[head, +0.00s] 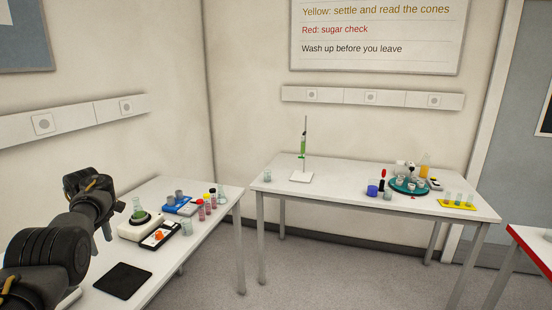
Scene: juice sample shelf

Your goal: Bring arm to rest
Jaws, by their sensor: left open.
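My left arm (45,250) comes in from the left edge, bent and dark. Its left gripper (103,236) is small in view and partly hidden by the arm, over the left part of the near white table (215,228). It is open, and I see nothing held in it. A flask with green liquid (138,211) stands on a white device just right of the gripper, apart from it as far as I can tell. My right arm and gripper are not in view.
A black mat (123,281) lies at the near table's front. A blue rack (181,205), small bottles (207,202) and a beaker (187,228) stand beyond. A second table (330,193) holds a burette stand (304,155) and a round teal tray (398,187). Floor between is clear.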

